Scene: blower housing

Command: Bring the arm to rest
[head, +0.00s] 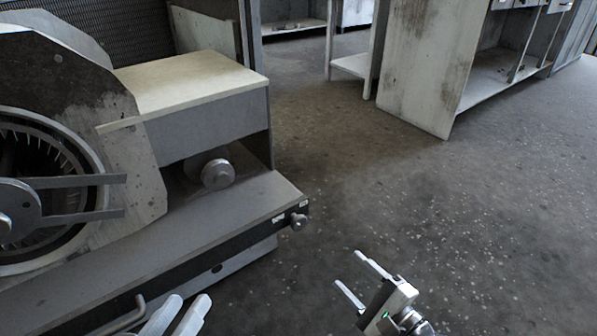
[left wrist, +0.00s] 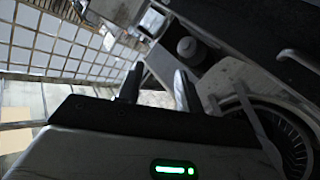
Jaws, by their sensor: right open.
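My left gripper (head: 180,312) shows at the bottom edge of the head view, in front of the blower housing's base. Its two pale fingers stand apart with nothing seen between them. In the left wrist view the fingers (left wrist: 156,84) are also apart, with a gap between. My right gripper (head: 360,278) is at the lower middle right of the head view, over bare floor. Its two fingers are spread and empty. The right gripper is clear of the housing. Most of the left arm is outside the head view.
The blower housing (head: 140,185) with its round finned opening fills the left. Its base (head: 200,225) has a knob (head: 298,221) on the right end and a bent handle (head: 122,318) in front. A white cabinet (head: 425,70) stands at the back. The floor (head: 460,220) at right is clear.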

